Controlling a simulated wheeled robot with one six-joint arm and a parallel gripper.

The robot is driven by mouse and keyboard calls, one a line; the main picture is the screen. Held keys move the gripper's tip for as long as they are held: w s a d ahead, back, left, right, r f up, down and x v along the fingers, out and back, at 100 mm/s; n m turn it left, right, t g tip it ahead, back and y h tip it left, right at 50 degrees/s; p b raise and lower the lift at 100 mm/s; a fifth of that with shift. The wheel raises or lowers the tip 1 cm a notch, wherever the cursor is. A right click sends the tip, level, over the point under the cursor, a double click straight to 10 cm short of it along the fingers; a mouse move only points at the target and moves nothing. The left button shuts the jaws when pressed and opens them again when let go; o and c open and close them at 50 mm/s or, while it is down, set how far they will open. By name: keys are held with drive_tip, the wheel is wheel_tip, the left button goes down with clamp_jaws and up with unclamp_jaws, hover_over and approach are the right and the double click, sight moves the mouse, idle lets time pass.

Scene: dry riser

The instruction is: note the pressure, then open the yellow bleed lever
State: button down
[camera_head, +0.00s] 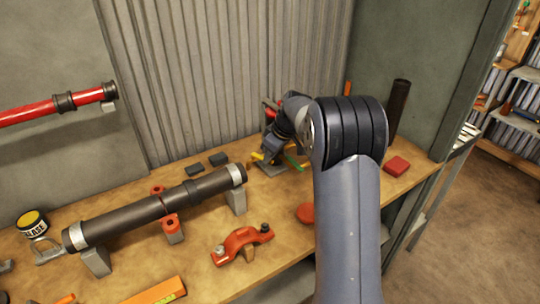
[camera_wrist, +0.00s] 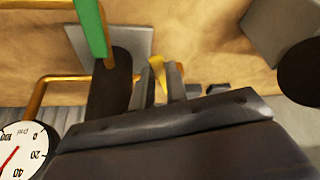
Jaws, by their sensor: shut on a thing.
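The yellow bleed lever (camera_wrist: 157,72) shows between my two finger pads in the wrist view, and my gripper (camera_wrist: 162,82) is shut on it. In the head view a yellow piece (camera_head: 257,156) shows beside my gripper (camera_head: 270,152), low over the bench at the back. A white pressure gauge (camera_wrist: 22,143), marked psi, is cut off at the lower left of the wrist view. A green lever (camera_wrist: 91,27) stands left of the fingers.
A dark pipe (camera_head: 150,208) on supports lies along the bench (camera_head: 205,285). A dark upright cylinder (camera_head: 397,110) and a red block (camera_head: 396,166) stand right of my arm.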

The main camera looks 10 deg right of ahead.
drive_tip(key=c, duration=1.4)
unclamp_jaws()
drive_tip(key=shift+r, duration=0.1)
drive_tip(key=v, duration=1)
drive_tip(key=shift+r+b, duration=0.25)
drive_tip(key=shift+b, duration=0.15)
drive_tip(key=shift+s+d, duration=0.1)
drive_tip(key=shift+s, duration=0.05)
